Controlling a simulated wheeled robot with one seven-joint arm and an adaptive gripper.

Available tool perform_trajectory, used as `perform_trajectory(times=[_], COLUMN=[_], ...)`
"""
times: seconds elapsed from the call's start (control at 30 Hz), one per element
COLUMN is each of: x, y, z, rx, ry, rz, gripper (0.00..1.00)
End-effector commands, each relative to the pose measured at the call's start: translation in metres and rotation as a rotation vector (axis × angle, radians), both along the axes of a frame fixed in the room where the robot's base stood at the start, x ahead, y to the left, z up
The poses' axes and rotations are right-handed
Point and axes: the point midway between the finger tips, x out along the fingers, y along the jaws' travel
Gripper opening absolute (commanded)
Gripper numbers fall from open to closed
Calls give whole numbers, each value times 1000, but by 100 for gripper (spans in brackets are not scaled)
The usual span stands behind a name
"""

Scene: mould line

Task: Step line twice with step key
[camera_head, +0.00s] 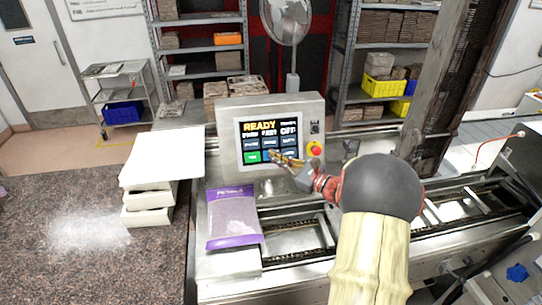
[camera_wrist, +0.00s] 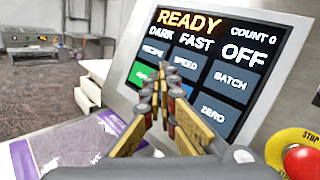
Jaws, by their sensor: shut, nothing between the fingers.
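The control panel (camera_head: 228,143) stands at the line, with a lit screen (camera_wrist: 205,70). The screen reads READY, DARK, FAST, OFF and COUNT 0. Its keys read RECIPE, SPEED, BATCH and ZERO; a green key (camera_wrist: 143,75) at lower left is partly covered, its label hard to read. A blue key (camera_wrist: 187,90) shows behind my fingers, its label hidden, so I cannot read which is the step key. My gripper (camera_wrist: 160,95) is shut and empty, fingertips in front of the lower keys. In the head view my gripper (camera_head: 280,157) is at the screen's lower edge; I cannot tell whether it touches.
A red stop button (camera_wrist: 302,160) on a yellow base sits right of the screen. A purple-edged bag (camera_head: 233,218) lies in front of the panel. The conveyor (camera_head: 300,240) runs to the right.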

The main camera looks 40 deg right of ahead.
Motion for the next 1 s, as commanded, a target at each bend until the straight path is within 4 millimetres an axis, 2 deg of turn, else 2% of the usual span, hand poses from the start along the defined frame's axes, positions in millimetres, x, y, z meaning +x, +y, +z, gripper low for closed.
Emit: perform_trajectory(times=[1.0], x=[9], y=[-5], z=[-4], rx=[0], ry=[0], rz=[0], gripper=[0])
